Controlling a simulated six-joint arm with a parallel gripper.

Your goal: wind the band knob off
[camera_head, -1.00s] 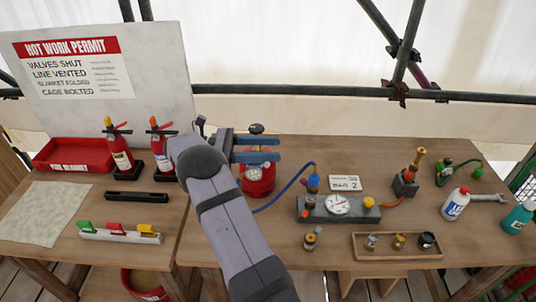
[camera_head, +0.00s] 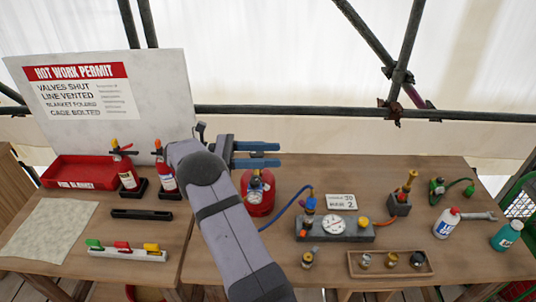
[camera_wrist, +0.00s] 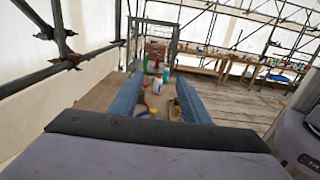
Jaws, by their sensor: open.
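My gripper (camera_head: 278,155) is open, its two blue fingers pointing right above the red gas cylinder (camera_head: 262,203) with a gauge on its front. The fingers hide the cylinder's top; a small dark part (camera_head: 257,154) shows between them, and I cannot tell whether they touch it. I cannot make out the band knob for certain. In the wrist view the open fingers (camera_wrist: 160,100) frame distant bench items, with nothing clearly held.
Left are a red tray (camera_head: 70,170), two small fire extinguishers (camera_head: 128,177), a black bar (camera_head: 141,214) and a lever rail (camera_head: 126,252). Right are a gauge block (camera_head: 360,232), a wooden tray (camera_head: 425,271) and bottles (camera_head: 446,222). A pole (camera_head: 330,112) crosses behind.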

